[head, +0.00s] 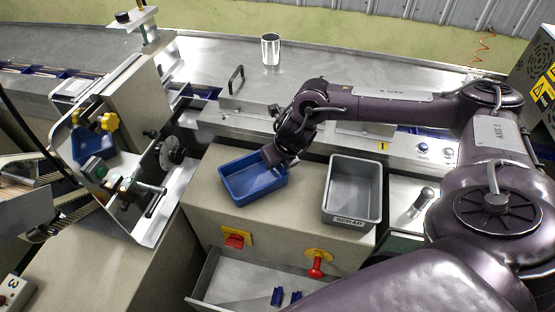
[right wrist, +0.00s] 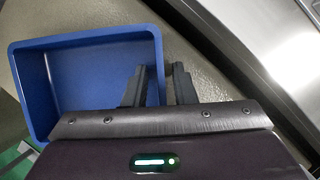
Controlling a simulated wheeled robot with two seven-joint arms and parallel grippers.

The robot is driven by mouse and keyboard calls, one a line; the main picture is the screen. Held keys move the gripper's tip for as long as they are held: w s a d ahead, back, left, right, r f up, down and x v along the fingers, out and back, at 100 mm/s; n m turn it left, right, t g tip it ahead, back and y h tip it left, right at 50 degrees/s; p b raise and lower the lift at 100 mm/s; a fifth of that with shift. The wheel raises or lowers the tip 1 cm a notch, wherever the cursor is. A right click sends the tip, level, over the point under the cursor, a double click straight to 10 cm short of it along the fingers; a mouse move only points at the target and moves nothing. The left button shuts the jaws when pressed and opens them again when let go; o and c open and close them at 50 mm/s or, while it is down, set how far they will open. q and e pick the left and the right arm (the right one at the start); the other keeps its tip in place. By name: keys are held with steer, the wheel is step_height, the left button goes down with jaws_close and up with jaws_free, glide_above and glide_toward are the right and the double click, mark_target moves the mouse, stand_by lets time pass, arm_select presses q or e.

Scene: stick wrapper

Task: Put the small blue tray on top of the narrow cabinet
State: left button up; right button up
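The small blue tray (head: 253,192) is upright and empty over the left part of the beige cabinet's top (head: 305,205). It appears to rest there, near the front edge. My right gripper (head: 272,156) is at the tray's back right side, pointing down. In the right wrist view, its two fingers (right wrist: 160,82) stand apart, one inside the tray (right wrist: 90,42) and one outside, with the tray's wall between them. Gaps show beside the wall, so the fingers do not look closed on it. My left gripper is not in view.
A grey bin marked SCRAP (head: 352,188) stands right of the tray on the same cabinet. Below, a drawer (head: 235,285) is pulled out with small blue pieces in it. A metal cup (head: 270,50) stands on the steel surface behind. A machine with a clear panel stands left.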

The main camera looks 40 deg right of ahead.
steer(key=shift+r, duration=0.15)
steer(key=shift+r, duration=0.25)
steer(key=v, duration=1.1)
steer(key=shift+s+r, duration=0.15)
steer(key=shift+r, duration=0.15)
